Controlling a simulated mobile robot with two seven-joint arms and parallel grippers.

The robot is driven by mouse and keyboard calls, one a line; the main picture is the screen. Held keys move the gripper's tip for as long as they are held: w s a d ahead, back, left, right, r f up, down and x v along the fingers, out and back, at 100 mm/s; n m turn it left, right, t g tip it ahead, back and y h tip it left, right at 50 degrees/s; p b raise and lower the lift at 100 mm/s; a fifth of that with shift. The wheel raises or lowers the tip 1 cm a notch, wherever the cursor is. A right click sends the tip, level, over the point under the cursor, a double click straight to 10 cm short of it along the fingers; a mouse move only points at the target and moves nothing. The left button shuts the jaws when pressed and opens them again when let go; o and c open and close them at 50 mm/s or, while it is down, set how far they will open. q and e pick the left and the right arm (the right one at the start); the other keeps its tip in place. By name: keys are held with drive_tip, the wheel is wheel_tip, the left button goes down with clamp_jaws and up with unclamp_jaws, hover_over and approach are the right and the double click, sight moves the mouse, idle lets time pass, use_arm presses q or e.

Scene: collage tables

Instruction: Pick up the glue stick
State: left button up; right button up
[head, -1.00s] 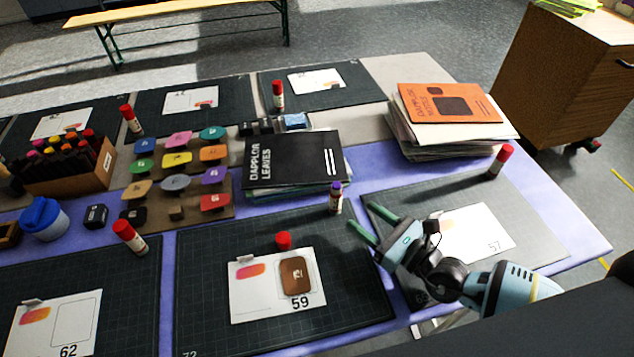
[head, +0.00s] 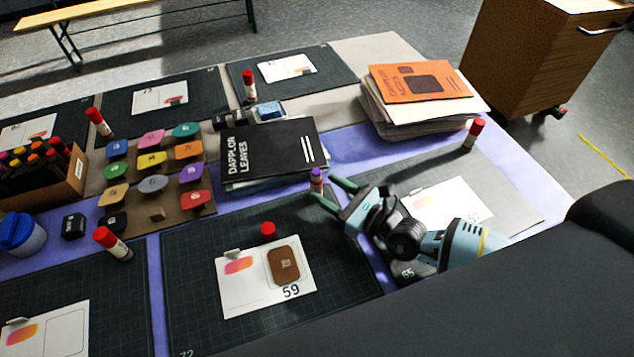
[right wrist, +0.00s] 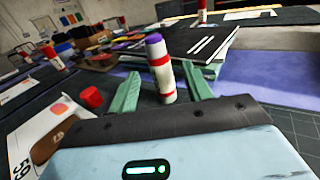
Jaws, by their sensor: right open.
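A white glue stick with a purple cap and red bands (head: 317,180) stands upright near the far right corner of the dark cutting mat with card 59. My right gripper (head: 325,191) is open, its two green fingers reaching toward this stick. In the right wrist view the purple-capped glue stick (right wrist: 160,70) stands between the open fingers (right wrist: 161,92), with space on both sides; its foot is hidden behind the gripper body. Red-capped glue sticks stand by other mats, such as one at the right (head: 473,135) and one at the left (head: 112,243). My left gripper is not in view.
A black book stack (head: 270,150) lies just behind the glue stick. A red cap (head: 267,229) sits on the mat by card 59 (head: 243,288). An orange-topped paper stack (head: 425,108) is at the back right. A tray of coloured pieces (head: 130,210) is to the left.

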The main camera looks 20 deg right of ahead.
sight(321, 184)
drive_tip(key=x, duration=0.4)
drive_tip(key=shift+w, duration=0.15)
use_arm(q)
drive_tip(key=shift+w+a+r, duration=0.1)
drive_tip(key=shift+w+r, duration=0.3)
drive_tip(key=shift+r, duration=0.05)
use_arm(e)
drive_tip(key=c, duration=1)
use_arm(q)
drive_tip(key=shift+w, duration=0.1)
use_arm(e)
drive_tip(key=shift+r, duration=0.15)
